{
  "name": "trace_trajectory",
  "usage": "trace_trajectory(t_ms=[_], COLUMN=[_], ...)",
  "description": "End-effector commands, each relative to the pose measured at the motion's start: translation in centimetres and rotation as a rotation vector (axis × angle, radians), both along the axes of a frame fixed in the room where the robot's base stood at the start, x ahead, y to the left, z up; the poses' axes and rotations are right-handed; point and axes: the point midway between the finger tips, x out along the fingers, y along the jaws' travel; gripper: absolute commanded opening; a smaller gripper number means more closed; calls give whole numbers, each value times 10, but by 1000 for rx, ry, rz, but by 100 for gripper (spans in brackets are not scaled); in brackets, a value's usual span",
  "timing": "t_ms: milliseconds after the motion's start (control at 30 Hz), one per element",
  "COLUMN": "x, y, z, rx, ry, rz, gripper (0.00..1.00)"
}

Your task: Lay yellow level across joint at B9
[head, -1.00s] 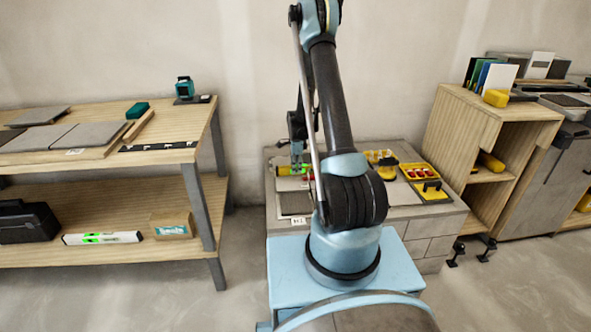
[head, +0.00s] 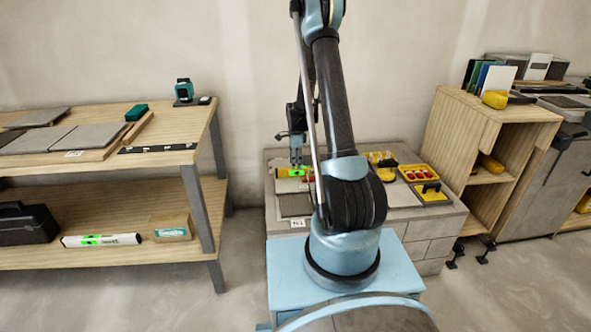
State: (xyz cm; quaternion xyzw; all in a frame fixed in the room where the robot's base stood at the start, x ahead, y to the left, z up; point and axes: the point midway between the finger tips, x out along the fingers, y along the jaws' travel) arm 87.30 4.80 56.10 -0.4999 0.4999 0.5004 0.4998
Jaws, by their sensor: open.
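The yellow level (head: 285,173), with bright green vials, lies on the block-built stand (head: 402,226) at its back left. It lies near the grey tiles, one of which (head: 295,205) shows at the front left. My gripper (head: 296,164) is open, pointing down just above the level, with the fingers apart from it as far as I can tell. My arm hides the level's right end and part of the tiles. The white label at the stand's front is too small to read surely, and I cannot make out a B9 mark.
Yellow trays with red parts (head: 418,172) and a yellow-and-black tool (head: 430,191) occupy the stand's right side. A wooden bench (head: 180,130) with tiles and a white level (head: 100,240) on its lower shelf stands left. A wooden shelf unit (head: 440,130) stands right.

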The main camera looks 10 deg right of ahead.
Motion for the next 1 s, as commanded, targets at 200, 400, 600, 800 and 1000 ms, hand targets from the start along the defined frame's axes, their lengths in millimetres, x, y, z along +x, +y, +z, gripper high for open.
trace_trajectory(t_ms=[200, 400, 600, 800, 1000], x=[0, 0, 0, -14, -47], y=[0, 0, 0, -3, -9], z=[35, 61, 73, 96, 138], rx=[0, 0, 0, 0, -1], ry=[0, 1, 1, -6, -24], rz=[0, 0, 1, 58, 191], gripper=[42, 42, 42, 42, 42])
